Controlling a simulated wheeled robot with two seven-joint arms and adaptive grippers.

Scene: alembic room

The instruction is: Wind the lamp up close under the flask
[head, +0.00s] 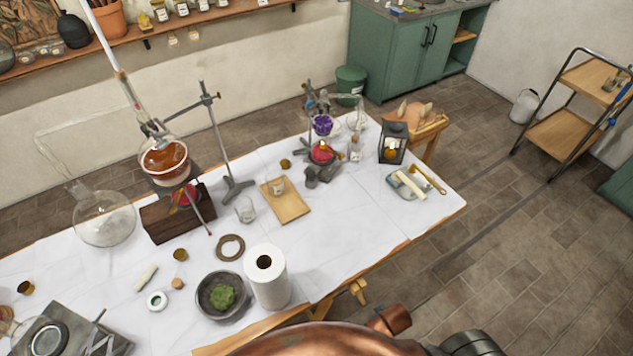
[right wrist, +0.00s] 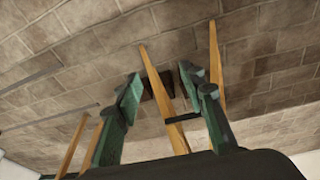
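A round flask of purple liquid (head: 323,125) hangs on a clamp stand at the far middle of the table. A red lamp (head: 322,153) with a small bright spot at its top stands below it, with a gap between them. A second round flask, of orange liquid (head: 165,158), is held on a stand at left. A red object (head: 184,197) sits below it by a dark wooden block. I cannot tell which pair the task means. My right gripper (right wrist: 165,84) is open and empty in the right wrist view, with tiled floor behind it. My left gripper is out of view.
On the white-covered table (head: 345,225) stand a paper towel roll (head: 268,278), a bowl of green matter (head: 221,296), a wooden board (head: 285,202), a black lantern (head: 393,143) and a large clear flask (head: 104,219). The cloth right of the board is clear.

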